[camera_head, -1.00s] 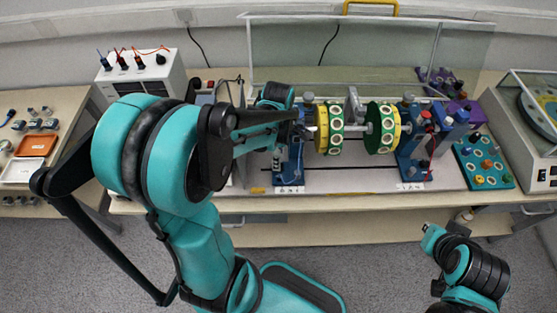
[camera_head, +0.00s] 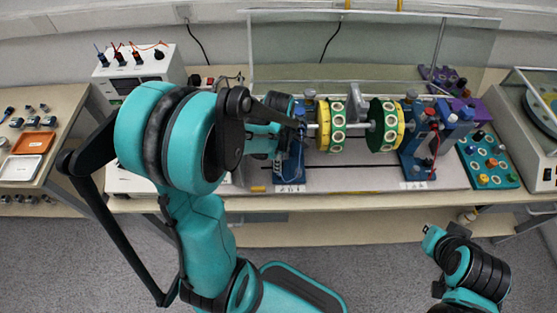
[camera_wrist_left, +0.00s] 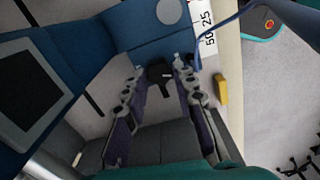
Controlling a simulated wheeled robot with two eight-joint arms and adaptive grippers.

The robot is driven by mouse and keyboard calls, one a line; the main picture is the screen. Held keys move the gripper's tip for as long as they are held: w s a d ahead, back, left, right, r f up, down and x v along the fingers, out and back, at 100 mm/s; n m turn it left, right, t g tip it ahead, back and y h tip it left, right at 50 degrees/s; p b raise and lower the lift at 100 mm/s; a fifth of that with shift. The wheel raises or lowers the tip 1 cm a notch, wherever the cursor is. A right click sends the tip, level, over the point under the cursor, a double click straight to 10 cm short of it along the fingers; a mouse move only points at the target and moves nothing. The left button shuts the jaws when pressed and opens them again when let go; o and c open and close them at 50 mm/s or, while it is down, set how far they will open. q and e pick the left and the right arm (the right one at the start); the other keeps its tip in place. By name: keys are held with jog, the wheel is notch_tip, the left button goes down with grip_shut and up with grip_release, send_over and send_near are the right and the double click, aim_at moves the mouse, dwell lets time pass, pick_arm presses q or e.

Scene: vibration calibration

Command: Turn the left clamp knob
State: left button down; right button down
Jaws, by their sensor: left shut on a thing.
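The left clamp stand is a blue block (camera_head: 291,172) at the left end of the shaft with green and yellow discs (camera_head: 331,127). In the left wrist view its blue body (camera_wrist_left: 150,37) fills the upper middle, with a small black clamp knob (camera_wrist_left: 160,73) on its face. My left gripper (camera_head: 299,128) is at this stand in the head view, partly hidden by my arm. In the wrist view the left gripper's fingers (camera_wrist_left: 160,82) are shut on the black knob from both sides. My right arm is at the lower right, away from the bench; its gripper's jaws cannot be made out.
The right clamp stand (camera_head: 414,157) holds the other shaft end. A clear guard (camera_head: 350,55) stands behind the rig. A teal tray of knobs (camera_head: 488,160) lies to the right, a white power supply (camera_head: 140,68) to the left. A yellow piece (camera_wrist_left: 221,90) lies beside the left stand.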

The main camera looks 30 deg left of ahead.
pick_arm(q)
jog(key=m, duration=0.4)
jog(key=shift+m, duration=0.3)
jog(key=c, duration=1.2)
grip_release()
notch_tip(320, 180, up, 12)
